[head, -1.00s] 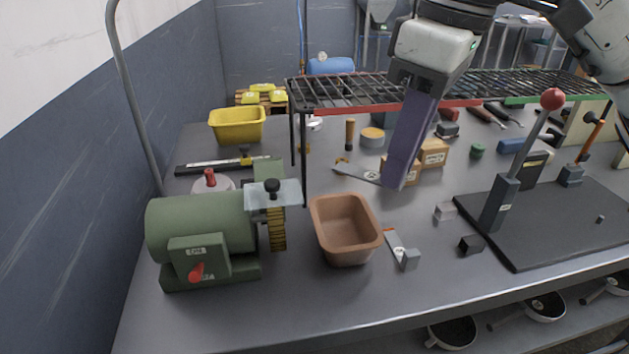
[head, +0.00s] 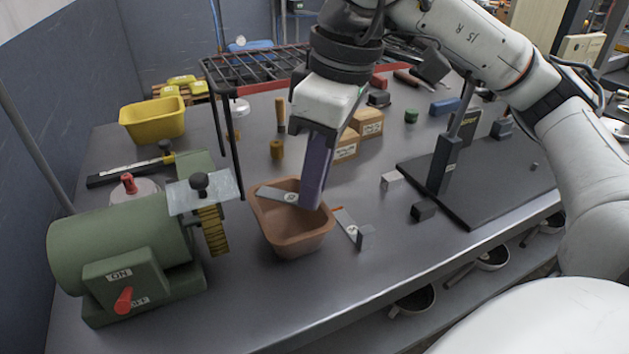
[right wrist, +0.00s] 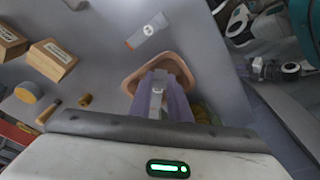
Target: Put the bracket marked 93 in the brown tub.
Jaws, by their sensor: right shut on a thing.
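The brown tub (head: 283,237) stands on the bench in the head view, and its rim also shows in the right wrist view (right wrist: 171,58). My right gripper (head: 312,205) points down at the tub's mouth and is shut on a grey metal bracket (head: 275,194). The bracket sticks out to the left across the tub's opening; it also shows between the fingers in the right wrist view (right wrist: 157,102). Its mark is too small to read. A second bracket (head: 346,224) lies on the bench just right of the tub. My left gripper is out of view.
A green grinder (head: 125,240) stands left of the tub. A wire rack (head: 255,72) rises behind it. A yellow tub (head: 152,120) is at the back left. Cardboard boxes (head: 366,124) and a lever press on a black base (head: 480,190) are to the right. The bench front is clear.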

